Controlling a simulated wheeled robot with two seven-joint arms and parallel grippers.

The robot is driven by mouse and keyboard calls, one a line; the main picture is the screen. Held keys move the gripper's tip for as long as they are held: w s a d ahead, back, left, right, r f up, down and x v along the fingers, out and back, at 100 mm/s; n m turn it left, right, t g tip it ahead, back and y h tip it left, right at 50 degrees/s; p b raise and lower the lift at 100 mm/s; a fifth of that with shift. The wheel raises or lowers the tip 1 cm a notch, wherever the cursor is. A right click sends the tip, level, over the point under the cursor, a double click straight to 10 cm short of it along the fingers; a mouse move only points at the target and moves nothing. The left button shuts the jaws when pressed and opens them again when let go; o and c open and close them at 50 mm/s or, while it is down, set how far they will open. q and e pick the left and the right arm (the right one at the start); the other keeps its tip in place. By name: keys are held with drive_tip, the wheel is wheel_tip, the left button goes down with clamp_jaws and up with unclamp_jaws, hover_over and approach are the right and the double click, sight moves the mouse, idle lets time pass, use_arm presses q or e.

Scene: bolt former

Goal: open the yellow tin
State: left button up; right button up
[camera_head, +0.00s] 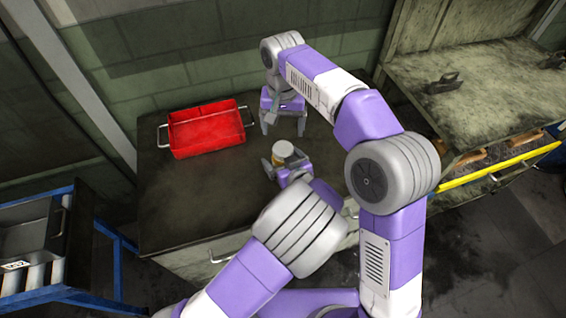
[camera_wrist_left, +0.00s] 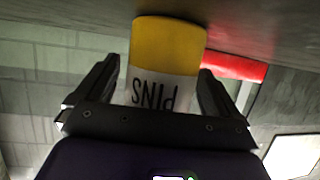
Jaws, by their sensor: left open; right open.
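The yellow tin (camera_head: 283,151) stands on the dark worktop with its pale round lid up. In the left wrist view the tin (camera_wrist_left: 168,42) appears upside down, yellow with a white label reading "PINS". My left gripper (camera_head: 284,165) is open, with its fingers on either side of the tin. The wrist view shows these fingers (camera_wrist_left: 158,75) too, and a small gap seems to remain at the sides; contact is hard to tell. The lid is hidden in that view. My right gripper (camera_head: 283,126) is open and empty, pointing down just behind the tin.
A red tray (camera_head: 207,130) with metal handles sits at the back left of the worktop (camera_head: 190,200). A brick wall (camera_head: 160,65) rises behind. A second bench (camera_head: 480,90) with dark tools stands right. A blue-framed cart (camera_head: 40,245) is at left. The worktop's left front is clear.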

sight(283, 149)
use_arm(q)
clamp_jaws()
use_arm(e)
drive_tip(key=shift+f, duration=0.2)
drive_tip(key=shift+r, duration=0.1)
idle(0.5)
drive_tip(key=shift+f, duration=3.95)
drive_tip(key=shift+c, duration=0.4)
drive_tip(key=c, duration=1)
drive_tip(key=n, duration=0.3)
drive_tip(key=shift+n, duration=0.3)
drive_tip(key=n, duration=0.9)
drive_tip(key=shift+r, duration=0.1)
